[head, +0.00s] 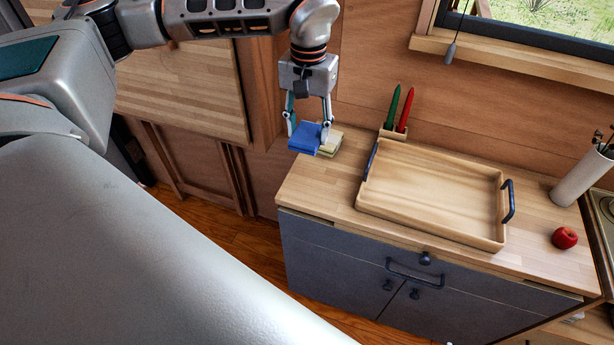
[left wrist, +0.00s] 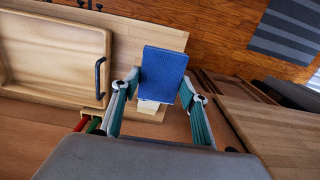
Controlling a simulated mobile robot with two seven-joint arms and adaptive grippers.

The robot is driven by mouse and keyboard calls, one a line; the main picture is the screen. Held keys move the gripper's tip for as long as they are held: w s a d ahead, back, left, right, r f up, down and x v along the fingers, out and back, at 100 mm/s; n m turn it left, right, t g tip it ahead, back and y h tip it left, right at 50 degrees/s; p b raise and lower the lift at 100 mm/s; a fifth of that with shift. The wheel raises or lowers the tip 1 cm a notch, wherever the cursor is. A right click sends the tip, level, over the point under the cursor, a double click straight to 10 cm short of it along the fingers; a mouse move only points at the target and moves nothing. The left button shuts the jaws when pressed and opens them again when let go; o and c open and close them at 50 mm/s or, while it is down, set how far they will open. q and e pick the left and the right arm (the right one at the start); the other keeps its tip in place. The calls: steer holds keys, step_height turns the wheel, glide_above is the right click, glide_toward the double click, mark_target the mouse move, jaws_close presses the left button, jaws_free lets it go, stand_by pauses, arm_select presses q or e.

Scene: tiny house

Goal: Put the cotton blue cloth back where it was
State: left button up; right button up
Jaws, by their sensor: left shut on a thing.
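The blue cloth (head: 305,138) is a folded, flat rectangle at the left end of the wooden counter (head: 335,195). My left gripper (head: 309,128) comes down from above and is shut on the blue cloth. In the left wrist view the cloth (left wrist: 163,75) sits between the two fingers (left wrist: 160,100). A pale yellowish folded cloth (head: 329,145) lies just right of and partly under the blue one in the head view. I cannot tell whether the blue cloth touches it. My right gripper is not in view.
A wooden tray (head: 430,195) with dark handles fills the counter's middle. A holder with a green and a red candle (head: 404,110) stands behind the tray's left end. A red apple (head: 564,238) and a white utensil jar (head: 583,178) are at the right.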

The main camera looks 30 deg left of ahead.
mark_target(308, 133)
arm_select(q)
step_height(308, 133, down, 16)
stand_by(0.5)
steer(key=shift+f, duration=0.1)
steer(key=o, duration=1)
step_height(308, 133, up, 12)
steer(key=shift+r, duration=0.1)
stand_by(0.3)
